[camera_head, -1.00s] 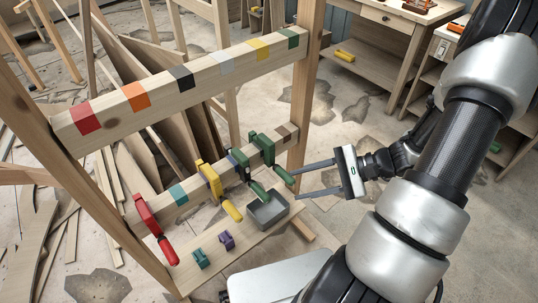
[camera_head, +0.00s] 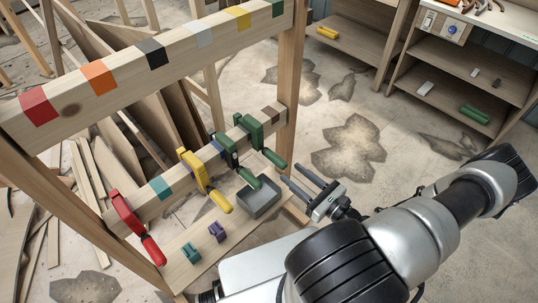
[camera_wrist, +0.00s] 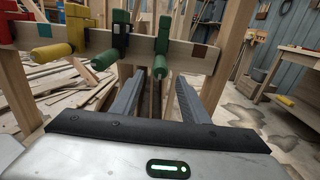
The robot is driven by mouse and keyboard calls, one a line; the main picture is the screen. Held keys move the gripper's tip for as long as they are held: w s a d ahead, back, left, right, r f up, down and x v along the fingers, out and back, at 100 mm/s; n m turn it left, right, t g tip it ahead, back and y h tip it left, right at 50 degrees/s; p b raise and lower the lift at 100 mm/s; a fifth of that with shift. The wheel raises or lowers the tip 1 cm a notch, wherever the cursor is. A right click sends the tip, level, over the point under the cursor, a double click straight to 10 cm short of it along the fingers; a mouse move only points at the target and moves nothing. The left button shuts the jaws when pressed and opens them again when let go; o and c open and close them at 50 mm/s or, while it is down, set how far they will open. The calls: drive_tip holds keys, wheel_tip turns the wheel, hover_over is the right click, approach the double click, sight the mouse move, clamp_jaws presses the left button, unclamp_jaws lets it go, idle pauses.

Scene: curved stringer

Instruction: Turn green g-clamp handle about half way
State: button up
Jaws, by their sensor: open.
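Two green g-clamps sit on the lower beam. The right green clamp (camera_head: 252,131) has a green handle (camera_head: 275,158) pointing down toward my gripper. The other green clamp (camera_head: 226,147) hangs just left, with its own green handle (camera_head: 249,179). My gripper (camera_head: 292,174) is open and empty, its fingertips close to the end of the right green handle. In the wrist view that handle (camera_wrist: 160,67) appears between the fingertips (camera_wrist: 162,80). I cannot tell whether it is actually inside the jaws. The left green handle (camera_wrist: 104,59) lies outside the left finger.
A yellow clamp (camera_head: 192,168) and a red clamp (camera_head: 124,212) are farther left on the beam. A grey bin (camera_head: 258,197) stands below the green clamps, with small teal (camera_head: 191,252) and purple (camera_head: 217,232) clamps on the lower board. A wooden post (camera_head: 290,80) stands right of the clamps.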

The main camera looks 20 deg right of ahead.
sight(261, 148)
drive_tip(key=b+x, duration=0.1)
drive_tip(key=x, duration=1.1)
drive_tip(key=shift+c, duration=0.2)
clamp_jaws()
